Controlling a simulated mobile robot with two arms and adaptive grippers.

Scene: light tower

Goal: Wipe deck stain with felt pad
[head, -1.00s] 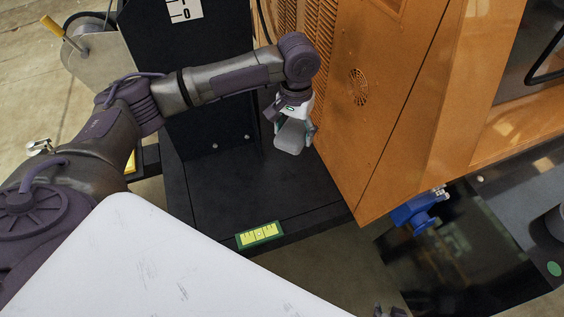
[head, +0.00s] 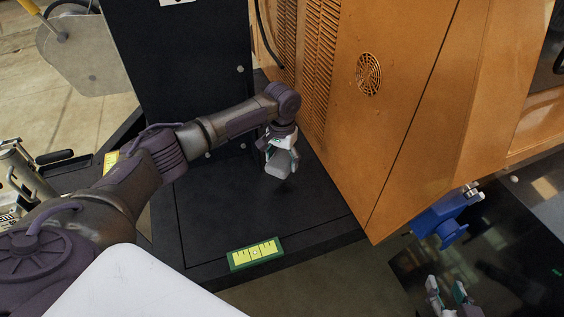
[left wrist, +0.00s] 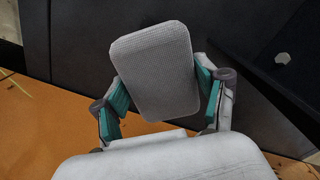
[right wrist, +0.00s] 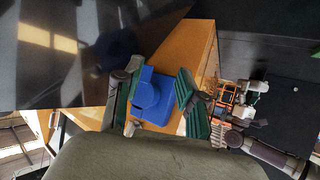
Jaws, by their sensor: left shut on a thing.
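The felt pad (head: 278,163) is a light grey rounded block in my left gripper (head: 281,148), which is shut on it. In the left wrist view the pad (left wrist: 155,70) sits between the two green-padded fingers (left wrist: 160,95). The black deck (head: 215,205) lies below the pad, beside the orange housing. I cannot tell whether the pad touches the deck. No stain can be made out; the pad and arm cover part of the deck. My right gripper (head: 448,290) is open at the lower right, and its fingers (right wrist: 158,85) are apart in the right wrist view.
The orange housing (head: 400,110) with vents rises right of the deck. A black upright panel (head: 180,80) stands behind it. A yellow-green label (head: 254,253) is on the deck's front edge. A blue fitting (head: 445,218) sticks out below the housing, above my right gripper.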

